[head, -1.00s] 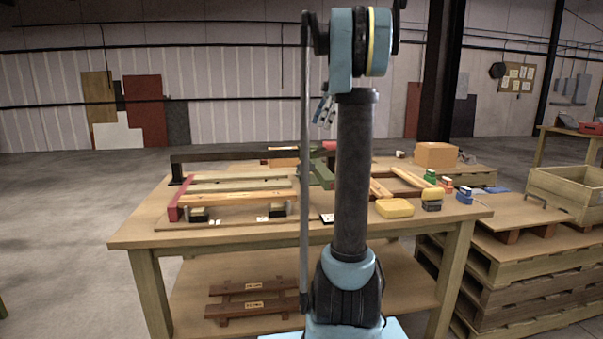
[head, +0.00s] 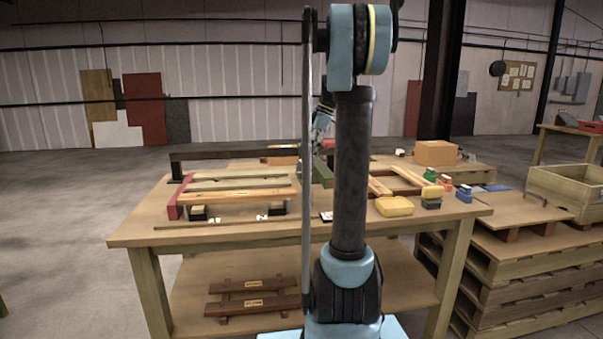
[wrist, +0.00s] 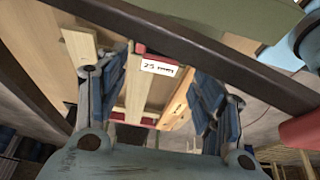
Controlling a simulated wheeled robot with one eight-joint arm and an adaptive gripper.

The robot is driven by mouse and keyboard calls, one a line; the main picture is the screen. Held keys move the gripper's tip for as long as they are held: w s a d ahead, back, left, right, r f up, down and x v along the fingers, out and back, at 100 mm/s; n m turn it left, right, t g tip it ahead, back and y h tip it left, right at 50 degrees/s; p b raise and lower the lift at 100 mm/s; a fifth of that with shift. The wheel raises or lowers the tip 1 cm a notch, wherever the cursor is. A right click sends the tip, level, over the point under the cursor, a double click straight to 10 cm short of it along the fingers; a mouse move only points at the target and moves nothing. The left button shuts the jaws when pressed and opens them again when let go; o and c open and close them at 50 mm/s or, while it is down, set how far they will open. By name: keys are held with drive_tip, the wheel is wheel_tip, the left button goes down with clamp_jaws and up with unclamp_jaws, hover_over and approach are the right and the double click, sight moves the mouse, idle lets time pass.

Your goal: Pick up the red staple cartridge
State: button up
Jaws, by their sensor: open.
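A small red piece (head: 446,182), likely the red staple cartridge, stands on the right part of the workbench in the head view. It sits between a green piece (head: 430,175) and a blue piece (head: 464,193). My gripper (head: 322,118) hangs above the bench, left of the red piece and partly hidden behind my arm. In the wrist view my gripper (wrist: 158,78) is open, with nothing held between its fingers. Beyond the fingers are wooden slats and a white "25 mm" label (wrist: 158,68) on a dark red part. I cannot make out the cartridge in the wrist view.
The workbench (head: 140,236) carries a wooden frame with a red end bar (head: 180,198) and a dark rail (head: 235,154). A yellow block (head: 394,207) lies near the small pieces. An orange-brown box (head: 436,154) stands behind. A wooden crate (head: 566,204) sits on pallets at right.

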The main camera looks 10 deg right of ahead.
sight(303, 161)
drive_tip(key=shift+x, duration=1.95)
drive_tip(key=shift+a, duration=0.1)
drive_tip(key=shift+c, duration=0.3)
drive_tip(key=c, duration=1.1)
drive_tip(key=shift+r, duration=0.2)
wheel_tip(303, 161, up, 10)
